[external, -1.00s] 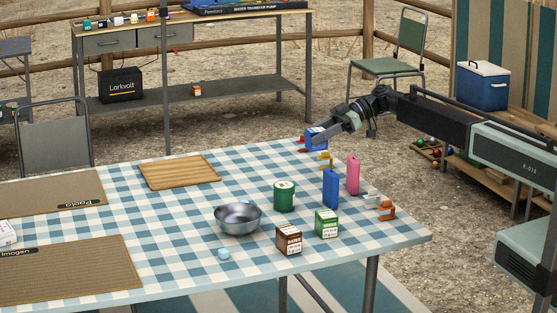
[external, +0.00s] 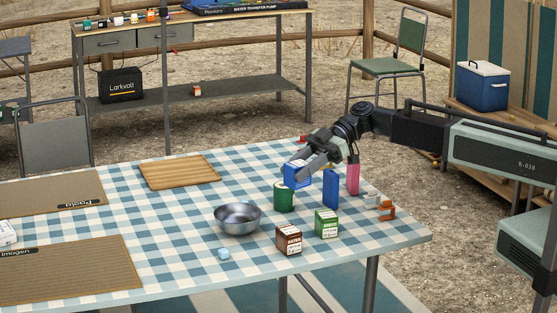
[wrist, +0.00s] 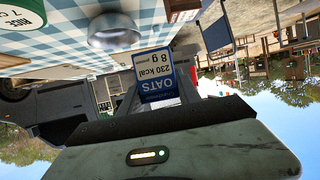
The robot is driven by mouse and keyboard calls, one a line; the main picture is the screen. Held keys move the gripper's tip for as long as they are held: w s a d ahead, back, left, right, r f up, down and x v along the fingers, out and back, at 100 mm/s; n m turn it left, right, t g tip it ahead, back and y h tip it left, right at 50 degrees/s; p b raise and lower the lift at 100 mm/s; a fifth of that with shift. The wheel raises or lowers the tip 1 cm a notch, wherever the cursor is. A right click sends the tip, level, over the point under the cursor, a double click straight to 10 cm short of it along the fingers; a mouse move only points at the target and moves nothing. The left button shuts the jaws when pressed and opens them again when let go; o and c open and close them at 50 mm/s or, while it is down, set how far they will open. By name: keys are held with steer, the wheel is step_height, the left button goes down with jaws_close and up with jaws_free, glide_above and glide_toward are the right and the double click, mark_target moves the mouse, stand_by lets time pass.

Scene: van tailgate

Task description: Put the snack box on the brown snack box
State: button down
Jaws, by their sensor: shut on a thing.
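My gripper (external: 304,172) is shut on a blue snack box (external: 295,178) and holds it in the air above the table, close to the green can. In the wrist view the held box (wrist: 158,82) reads OATS and appears upside down between the fingers. The brown snack box (external: 289,241) stands on the checked tablecloth near the front edge, with a white label and nothing on top of it. It is nearer the camera than my gripper and well below it.
A green can (external: 284,198), a blue bottle (external: 331,189), a pink bottle (external: 353,179) and a green snack box (external: 327,224) stand close by. A metal bowl (external: 237,218) is left of the can; it also shows in the wrist view (wrist: 115,32). A wooden board (external: 180,173) lies further back.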

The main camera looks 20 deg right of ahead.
steer(key=r+n+g, duration=0.1)
steer(key=g, duration=0.1)
glide_above(289, 229)
steer(key=shift+h, duration=0.3)
step_height(289, 229, down, 8)
steer(key=b, duration=0.7)
steer(key=shift+f+b, duration=0.2)
steer(key=shift+b, duration=0.2)
steer(key=shift+r, duration=0.25)
steer(key=shift+f, duration=0.2)
steer(key=c, duration=0.9)
jaws_free()
steer(key=shift+o, duration=0.2)
steer(key=shift+r, duration=0.1)
steer(key=shift+r+p, duration=0.3)
steer(key=shift+p, duration=0.15)
steer(key=shift+p+v, duration=2.1)
steer(key=shift+v, duration=3.8)
